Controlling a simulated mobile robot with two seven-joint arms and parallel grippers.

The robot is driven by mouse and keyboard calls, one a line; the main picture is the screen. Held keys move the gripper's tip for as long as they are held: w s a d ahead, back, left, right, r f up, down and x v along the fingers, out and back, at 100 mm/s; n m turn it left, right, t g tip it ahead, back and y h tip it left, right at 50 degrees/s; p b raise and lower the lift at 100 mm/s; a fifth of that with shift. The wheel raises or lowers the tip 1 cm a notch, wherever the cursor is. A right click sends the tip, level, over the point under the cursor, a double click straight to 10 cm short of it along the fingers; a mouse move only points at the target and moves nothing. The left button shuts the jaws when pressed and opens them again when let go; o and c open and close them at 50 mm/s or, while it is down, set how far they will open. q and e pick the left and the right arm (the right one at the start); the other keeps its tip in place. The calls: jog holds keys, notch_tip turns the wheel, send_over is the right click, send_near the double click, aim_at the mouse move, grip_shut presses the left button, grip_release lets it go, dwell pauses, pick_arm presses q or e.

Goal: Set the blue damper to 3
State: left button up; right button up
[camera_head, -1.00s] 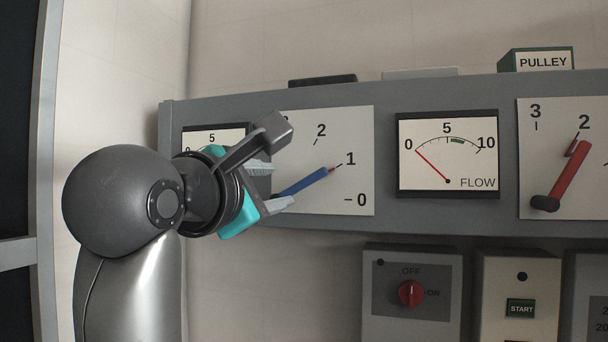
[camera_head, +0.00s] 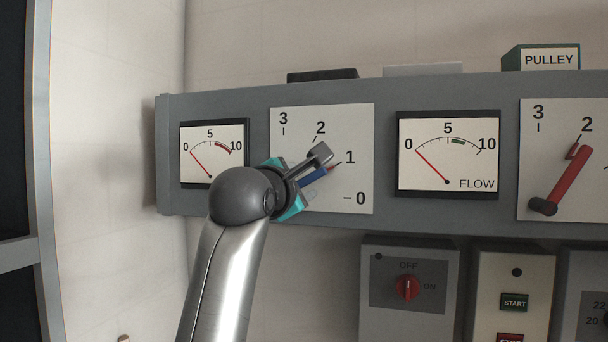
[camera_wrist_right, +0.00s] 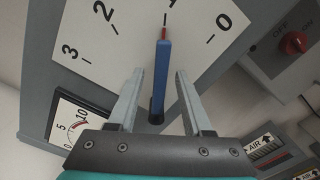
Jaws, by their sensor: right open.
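The blue damper lever (camera_head: 315,174) is mounted on a white dial plate (camera_head: 300,118) marked 0 to 3, and its red tip points at 1. In the right wrist view the blue lever (camera_wrist_right: 160,75) stands between the two fingers of my right gripper (camera_wrist_right: 160,97), with a gap visible on each side. My right gripper (camera_head: 318,172) is open around the lever in the head view, where it hides the lever's lower part and pivot. My left gripper is not in view.
A gauge (camera_head: 212,150) is left of the dial, and the FLOW gauge (camera_head: 447,153) is right of it, its needle near 0. A red lever (camera_head: 565,180) on another dial is at far right. A red OFF/ON knob (camera_head: 407,287) sits below.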

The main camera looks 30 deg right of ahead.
jog(key=shift+w+d, duration=0.45)
jog(key=shift+d, duration=0.05)
jog(key=shift+c, duration=0.2)
grip_shut()
dwell(1.1)
